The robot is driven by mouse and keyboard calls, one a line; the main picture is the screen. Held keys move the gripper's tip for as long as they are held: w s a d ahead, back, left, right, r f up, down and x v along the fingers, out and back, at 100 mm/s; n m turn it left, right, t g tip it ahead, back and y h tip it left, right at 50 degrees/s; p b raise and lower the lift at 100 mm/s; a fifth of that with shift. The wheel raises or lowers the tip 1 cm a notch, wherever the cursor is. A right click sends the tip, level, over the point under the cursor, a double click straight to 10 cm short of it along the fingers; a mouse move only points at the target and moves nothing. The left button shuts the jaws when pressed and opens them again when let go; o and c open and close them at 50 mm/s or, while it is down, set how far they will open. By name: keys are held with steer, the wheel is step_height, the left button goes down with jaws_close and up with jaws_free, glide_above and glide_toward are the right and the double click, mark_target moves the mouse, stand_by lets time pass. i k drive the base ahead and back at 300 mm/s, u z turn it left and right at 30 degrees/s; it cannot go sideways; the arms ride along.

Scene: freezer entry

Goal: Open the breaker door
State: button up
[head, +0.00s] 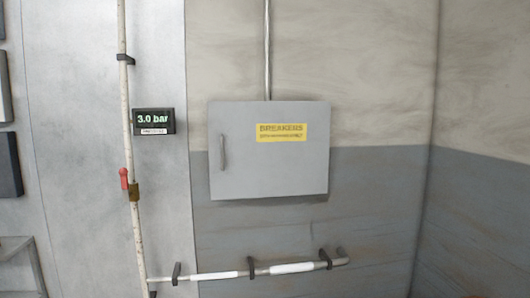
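The breaker door (265,170) is the grey front of a wall box in the middle of the head view. It looks shut. A yellow label (281,133) reading BREAKERS is at its upper right. A small vertical grey handle (223,152) is near its left edge. My gripper is not in view, so where it is relative to the door cannot be told.
A vertical pipe (128,100) with a red-handled valve (124,178) runs left of the box, beside a 3.0 bar display (153,121). A horizontal pipe (220,275) runs below the box. A conduit (267,50) rises above it. The wall to the right is bare.

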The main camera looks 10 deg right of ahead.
mark_target(257, 149)
steer(key=u, duration=0.1)
steer(key=k, duration=0.95)
steer(key=z, duration=0.8)
steer(key=i, duration=0.8)
steer(key=u, duration=0.65)
steer(key=i, duration=0.75)
steer(key=u, duration=0.65)
